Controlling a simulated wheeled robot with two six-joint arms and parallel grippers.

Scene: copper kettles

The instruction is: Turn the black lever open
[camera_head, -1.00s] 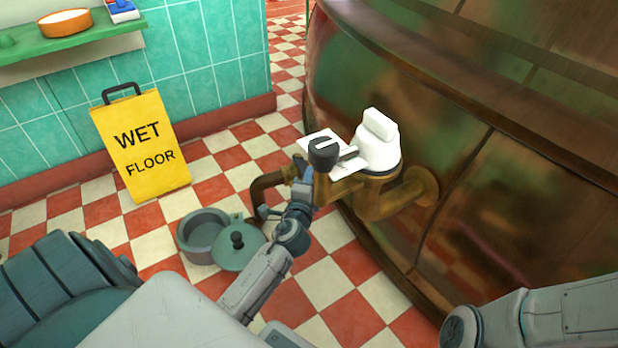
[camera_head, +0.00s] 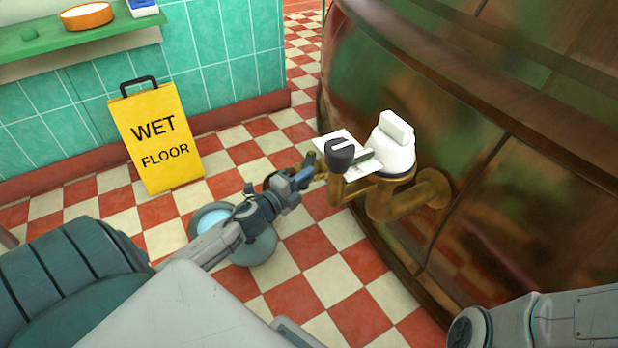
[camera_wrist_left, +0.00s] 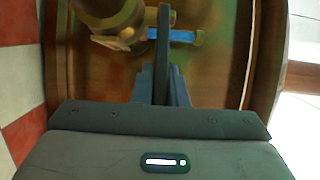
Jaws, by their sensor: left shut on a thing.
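My left gripper (camera_head: 312,170) reaches in from the left to the brass pipework on the copper kettle (camera_head: 450,150). It is shut on the black lever; the fingers hide the held part. A black cap (camera_head: 340,155) with a white mark stands on the brass pipe beside the fingertips. In the left wrist view, a thin dark bar (camera_wrist_left: 163,55) stands upright between my view and the brass pipe (camera_wrist_left: 110,15), with a blue piece beside it. My right gripper is out of view.
A white-topped valve (camera_head: 392,150) stands on the pipe to the right. Below my left arm, a grey pot (camera_head: 207,216) holds something pale blue, its lid (camera_head: 255,250) beside it. A yellow wet floor sign (camera_head: 158,140) stands by the tiled wall.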

